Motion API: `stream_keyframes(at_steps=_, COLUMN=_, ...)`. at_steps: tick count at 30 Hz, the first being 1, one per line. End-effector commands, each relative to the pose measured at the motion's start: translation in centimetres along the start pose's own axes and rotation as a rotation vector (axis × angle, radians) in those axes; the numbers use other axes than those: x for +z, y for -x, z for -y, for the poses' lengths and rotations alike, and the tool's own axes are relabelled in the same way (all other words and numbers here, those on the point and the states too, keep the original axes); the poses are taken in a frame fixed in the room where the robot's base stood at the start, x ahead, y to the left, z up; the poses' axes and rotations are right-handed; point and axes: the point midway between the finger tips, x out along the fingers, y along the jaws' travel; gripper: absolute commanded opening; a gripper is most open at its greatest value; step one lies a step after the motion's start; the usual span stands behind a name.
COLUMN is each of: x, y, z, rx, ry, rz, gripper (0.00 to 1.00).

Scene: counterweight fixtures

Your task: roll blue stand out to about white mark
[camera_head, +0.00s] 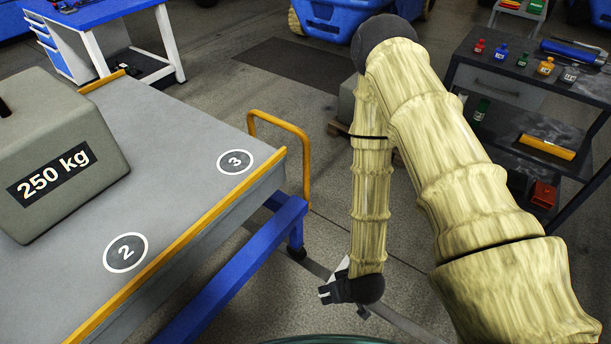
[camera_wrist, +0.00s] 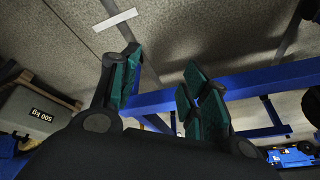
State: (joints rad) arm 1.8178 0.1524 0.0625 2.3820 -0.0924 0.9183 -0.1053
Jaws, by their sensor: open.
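The blue stand (camera_head: 243,268) is a blue beam frame standing low beside the grey platform in the head view. Its blue beam (camera_wrist: 265,80) crosses the wrist view just beyond my fingers. My gripper (camera_head: 324,292) hangs low over the floor, to the right of the stand. In the wrist view, my gripper (camera_wrist: 160,88) has its two teal-padded fingers apart with nothing between them. The white mark (camera_wrist: 115,20) is a short strip on the floor across a dark floor line. A white sliver beside my gripper in the head view may be the same mark, partly hidden.
The grey platform (camera_head: 190,135) has yellow edge strips, circled numbers and a 250 kg weight (camera_head: 62,165). A yellow handle (camera_head: 307,160) rises at its far right corner. A black shelf cart (camera_head: 500,88) stands at right. A 500 kg weight (camera_wrist: 38,110) shows in the wrist view.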

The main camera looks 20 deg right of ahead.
Motion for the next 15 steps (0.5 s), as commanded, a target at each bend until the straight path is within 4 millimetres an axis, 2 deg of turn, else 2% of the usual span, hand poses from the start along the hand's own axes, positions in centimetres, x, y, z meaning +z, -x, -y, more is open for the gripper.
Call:
stream_keyframes(at_steps=1, x=-1.5, y=-2.7, z=-0.2, rx=-0.010, ry=0.003, rz=-0.046, gripper=0.46)
stream_keyframes(at_steps=6, x=-7.5, y=-7.3, z=-0.5, rx=-0.038, ry=0.025, rz=-0.194, gripper=0.46)
stream_keyframes(at_steps=9, x=-10.8, y=-9.4, z=-0.9, rx=-0.048, ry=0.037, rz=-0.288, gripper=0.46)
stream_keyframes(at_steps=15, x=-17.1, y=-12.2, z=-1.9, rx=-0.057, ry=0.060, rz=-0.483, gripper=0.46)
